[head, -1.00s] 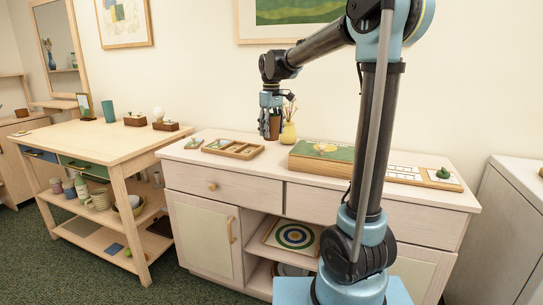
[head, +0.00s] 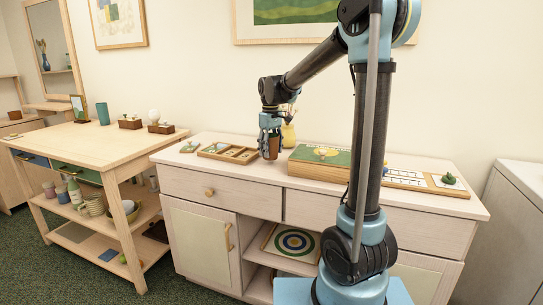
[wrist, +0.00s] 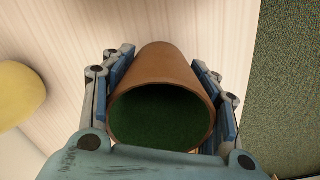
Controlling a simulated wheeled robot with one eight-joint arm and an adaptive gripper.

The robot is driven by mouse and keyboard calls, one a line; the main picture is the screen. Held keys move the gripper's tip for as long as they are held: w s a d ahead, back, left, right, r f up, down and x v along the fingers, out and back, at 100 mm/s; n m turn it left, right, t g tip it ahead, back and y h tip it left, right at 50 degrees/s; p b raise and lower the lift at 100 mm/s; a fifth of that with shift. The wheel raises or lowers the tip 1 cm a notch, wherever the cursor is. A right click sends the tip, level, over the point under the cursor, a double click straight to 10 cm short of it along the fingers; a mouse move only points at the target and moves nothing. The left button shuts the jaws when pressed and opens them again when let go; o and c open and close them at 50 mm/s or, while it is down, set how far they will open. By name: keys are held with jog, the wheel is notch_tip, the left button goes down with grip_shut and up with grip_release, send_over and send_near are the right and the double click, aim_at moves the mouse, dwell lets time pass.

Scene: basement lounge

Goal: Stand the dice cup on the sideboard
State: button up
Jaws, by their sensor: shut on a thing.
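The dice cup (wrist: 165,64) is brown with a dark green inside, and its open mouth faces the wrist camera. My gripper (head: 270,142) is shut on it, with one blue-padded finger on each side of the cup in the wrist view. In the head view the cup (head: 271,150) hangs below the fingers, roughly upright, low over the pale sideboard (head: 240,182). It is between the wooden tray and the green-topped box. I cannot tell whether its base touches the sideboard top.
A sectioned wooden tray (head: 229,153) lies left of the cup. A green-topped game box (head: 320,161) lies to the right. A yellow vase (head: 289,135) with stems stands behind; it also shows in the wrist view (wrist: 18,94). A wooden table (head: 90,141) stands further left.

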notch_tip(320, 180, down, 2)
jog(key=shift+f, duration=0.1)
jog(key=o, duration=1.1)
notch_tip(320, 180, up, 12)
jog(key=shift+r, duration=0.1)
jog(key=shift+s, duration=0.15)
